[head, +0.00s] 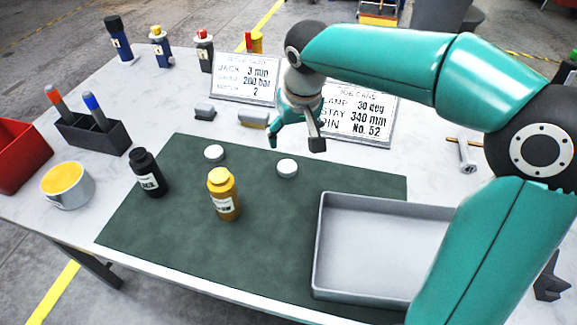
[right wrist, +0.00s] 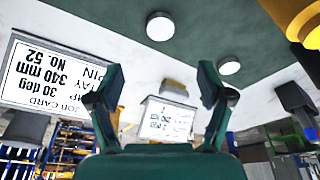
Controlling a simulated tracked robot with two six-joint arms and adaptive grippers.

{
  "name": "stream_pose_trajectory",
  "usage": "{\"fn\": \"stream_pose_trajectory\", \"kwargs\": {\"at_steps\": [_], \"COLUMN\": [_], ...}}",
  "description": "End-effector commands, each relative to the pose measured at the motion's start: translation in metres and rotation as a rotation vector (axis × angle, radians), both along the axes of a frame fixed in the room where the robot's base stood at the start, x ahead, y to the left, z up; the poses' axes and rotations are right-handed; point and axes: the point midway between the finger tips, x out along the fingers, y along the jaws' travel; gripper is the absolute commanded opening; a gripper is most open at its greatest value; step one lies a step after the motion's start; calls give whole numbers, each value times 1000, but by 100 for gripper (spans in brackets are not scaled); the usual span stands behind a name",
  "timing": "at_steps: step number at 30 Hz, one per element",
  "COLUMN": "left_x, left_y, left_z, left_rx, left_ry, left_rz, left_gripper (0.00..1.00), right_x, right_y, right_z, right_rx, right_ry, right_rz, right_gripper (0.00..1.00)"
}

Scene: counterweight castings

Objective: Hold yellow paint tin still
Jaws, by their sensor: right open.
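The yellow paint tin (head: 72,201) is a silvery round tin with yellow at its open top. It stands upright near the left front edge of the table, left of the green mat. My right gripper (head: 295,141) hangs above the back of the mat, well to the right of the tin, with its fingers spread. The right wrist view shows the same gripper (right wrist: 162,92) with nothing between its fingers. The tin does not show in that view. My left gripper is in neither view.
A black bottle (head: 148,175) and an amber bottle (head: 224,199) stand on the green mat (head: 160,235), with two white discs behind. A red bin (head: 22,160) and a pen holder (head: 95,136) are near the tin. A grey tray (head: 375,245) is at right.

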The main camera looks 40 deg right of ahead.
Motion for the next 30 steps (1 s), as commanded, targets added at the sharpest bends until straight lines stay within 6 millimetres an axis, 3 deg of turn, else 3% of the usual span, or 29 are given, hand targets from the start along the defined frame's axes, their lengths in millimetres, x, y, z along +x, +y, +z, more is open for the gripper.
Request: {"fn": "stream_pose_trajectory", "kwargs": {"at_steps": [3, 10, 25, 30], "left_x": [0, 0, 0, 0], "left_y": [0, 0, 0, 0], "left_z": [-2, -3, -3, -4], "left_rx": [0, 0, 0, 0], "left_ry": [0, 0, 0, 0], "left_rz": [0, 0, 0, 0], "left_gripper": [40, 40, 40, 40], "right_x": [7, 18, 21, 26], "right_y": [-1, -4, -4, -6], "right_z": [-29, -66, -77, -95], "right_rx": [0, 1, 0, 1], "right_ry": [6, 4, 0, 3], "right_rz": [2, 2, 3, 4], "right_gripper": [79, 79, 79, 79]}}
